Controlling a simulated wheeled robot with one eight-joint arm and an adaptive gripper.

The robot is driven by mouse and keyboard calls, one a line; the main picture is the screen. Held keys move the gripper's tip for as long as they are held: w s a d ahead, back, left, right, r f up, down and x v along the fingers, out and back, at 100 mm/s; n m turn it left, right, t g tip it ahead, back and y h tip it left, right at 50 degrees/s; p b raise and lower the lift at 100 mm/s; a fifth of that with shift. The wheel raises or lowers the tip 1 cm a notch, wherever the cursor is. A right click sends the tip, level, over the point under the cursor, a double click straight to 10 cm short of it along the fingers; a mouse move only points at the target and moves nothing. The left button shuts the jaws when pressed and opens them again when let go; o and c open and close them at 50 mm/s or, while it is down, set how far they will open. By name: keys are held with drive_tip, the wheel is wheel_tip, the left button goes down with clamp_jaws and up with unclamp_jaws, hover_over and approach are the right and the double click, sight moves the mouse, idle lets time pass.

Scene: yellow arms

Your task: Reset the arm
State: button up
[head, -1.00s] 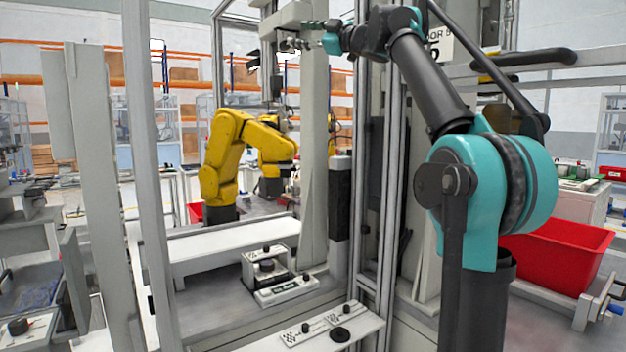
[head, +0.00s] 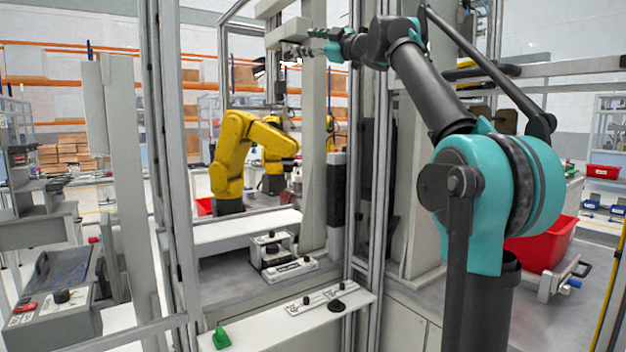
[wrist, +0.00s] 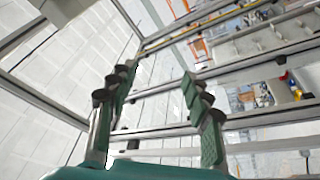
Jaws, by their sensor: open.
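My arm, teal and dark grey, rises on the right of the head view and reaches up and to the left. My gripper (head: 296,51) is at its end, high in the picture in front of a pale upright post. In the wrist view my gripper (wrist: 160,100) shows its two green-padded fingers spread well apart. Nothing is between them. Behind the fingers are a pale panelled surface and metal frame bars.
Metal frame posts (head: 165,180) stand left of my arm. A yellow robot arm (head: 235,150) stands behind a white bench. A control box (head: 270,248) sits on the bench. A white ledge (head: 262,328) carries a green object (head: 221,338). A red bin (head: 543,247) is at right.

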drive_tip(key=w+d+f+m+t+h, duration=0.1)
drive_tip(key=w+d+f+m+h, duration=0.1)
drive_tip(key=d+f+m+h, duration=0.45)
drive_tip(key=w+d+f+m+t+h, duration=0.2)
drive_tip(key=w+d+f+h, duration=0.15)
drive_tip(key=f, duration=0.65)
drive_tip(key=w+d+f+m+t+h, duration=0.1)
drive_tip(key=w+d+f+m+h, duration=0.1)
drive_tip(key=d+f+m+h, duration=0.35)
drive_tip(key=s+d+f+m+g+h, duration=0.1)
drive_tip(key=s+d+f+g, duration=0.15)
drive_tip(key=f, duration=0.65)
drive_tip(key=s+d+f+m+g, duration=0.15)
drive_tip(key=d+f, duration=0.25)
drive_tip(key=f, duration=0.6)
drive_tip(key=s+d+f+m+g, duration=0.1)
drive_tip(key=s+f+g, duration=0.1)
drive_tip(key=s+f, duration=0.8)
drive_tip(key=s+d+f+m+g, duration=0.1)
drive_tip(key=s+f+g, duration=0.35)
drive_tip(key=f, duration=0.95)
drive_tip(key=s+a+f+g, duration=0.2)
drive_tip(key=s+f, duration=0.8)
drive_tip(key=s, duration=0.2)
drive_tip(key=s+a+f+g+y, duration=0.1)
drive_tip(key=s+f+g, duration=0.1)
drive_tip(key=s+f, duration=0.8)
drive_tip(key=shift+s+a, duration=0.35)
drive_tip(key=shift+s, duration=0.75)
